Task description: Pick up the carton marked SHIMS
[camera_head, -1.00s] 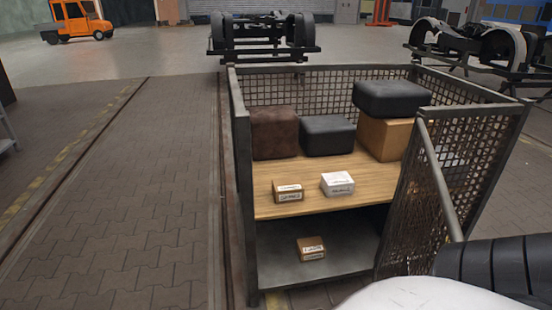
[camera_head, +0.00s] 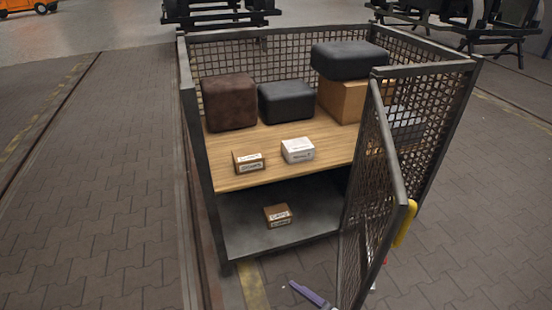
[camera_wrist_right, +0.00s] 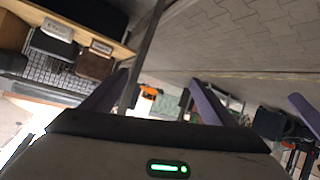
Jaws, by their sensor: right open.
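Three small labelled cartons are in the mesh cage trolley. A brown carton (camera_head: 249,161) and a white carton (camera_head: 298,150) stand on the upper wooden shelf (camera_head: 235,182). Another brown carton (camera_head: 278,215) sits on the lower grey shelf (camera_head: 265,236). The lettering is too small to tell which reads SHIMS. In the right wrist view, my right gripper (camera_wrist_right: 155,98) shows two purple fingers spread apart with nothing between them. A purple fingertip (camera_head: 309,294) shows at the bottom of the head view, below the trolley's front. My left gripper is not in view.
Behind the cartons are a brown box (camera_head: 229,103), a black box (camera_head: 286,101) and another black box (camera_head: 349,60) on a larger tan box (camera_head: 341,99). The mesh door (camera_head: 372,200) stands swung open at the front right. Paved floor (camera_head: 100,200) lies clear on the left.

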